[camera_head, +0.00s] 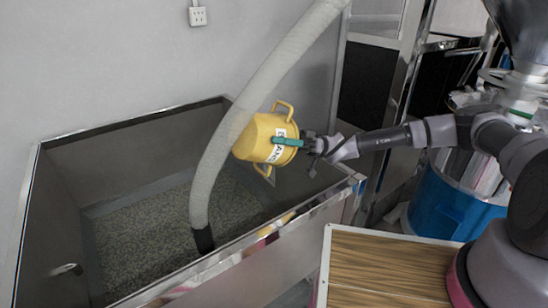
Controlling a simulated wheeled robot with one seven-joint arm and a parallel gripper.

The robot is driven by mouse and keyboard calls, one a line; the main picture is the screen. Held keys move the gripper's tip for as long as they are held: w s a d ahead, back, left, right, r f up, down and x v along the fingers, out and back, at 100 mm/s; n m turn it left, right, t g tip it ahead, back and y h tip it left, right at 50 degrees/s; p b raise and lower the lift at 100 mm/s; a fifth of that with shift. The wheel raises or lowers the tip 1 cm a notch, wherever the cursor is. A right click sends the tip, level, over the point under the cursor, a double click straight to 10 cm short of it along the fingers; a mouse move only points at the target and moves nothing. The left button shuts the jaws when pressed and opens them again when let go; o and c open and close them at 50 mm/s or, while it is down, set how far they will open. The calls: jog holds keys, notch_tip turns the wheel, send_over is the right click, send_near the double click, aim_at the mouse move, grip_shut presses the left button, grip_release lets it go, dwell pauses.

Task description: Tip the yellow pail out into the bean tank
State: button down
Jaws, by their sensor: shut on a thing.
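The yellow pail (256,135) is tilted onto its side in the air over the right part of the bean tank. It has two handles and a white label with dark letters. My gripper (286,142) is shut on the pail, its green fingers against the pail's right side. The bean tank (122,133) is a large metal bin with a layer of greyish beans (150,245) on its floor. The pail's left edge is behind a pale hose, and I cannot see into its mouth. No falling beans are visible.
The thick pale hose (245,105) runs from the top down into the tank, close in front of the pail. A wood-topped surface (385,270) stands at the lower right. A blue drum (445,210) and dark-panelled equipment (375,85) stand behind my arm.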

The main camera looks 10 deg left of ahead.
aim_at(270, 156)
dwell(0.7)
jog(key=s+a+f+t+h, duration=0.1)
jog(key=s+h, duration=0.1)
jog(key=s+a+f+t+h, duration=0.1)
jog(key=s+a+f+t, duration=0.1)
jog(key=shift+a+f+n+t+h, duration=0.2)
jog(key=shift+a+n+t+h, duration=0.1)
jog(key=shift+h, duration=0.1)
jog(key=s+a+f+t+h+p, duration=0.5)
jog(key=f+t+h, duration=0.35)
jog(key=f, duration=0.35)
jog(key=shift+s+a+r+n+t+h+p, duration=0.15)
jog(key=shift+s+a+r+t+h+p, duration=0.3)
jog(key=shift+r+t+h, duration=0.25)
jog(key=shift+s+a+r+n+t+h+p, duration=0.2)
jog(key=shift+s+r+t+h+p, duration=0.35)
jog(key=shift+t, duration=0.25)
jog(key=shift+s+a+r+n+t+h+p, duration=0.15)
jog(key=shift+s+a+r+t+h+p, duration=0.15)
jog(key=shift+s+r+t+h, duration=0.35)
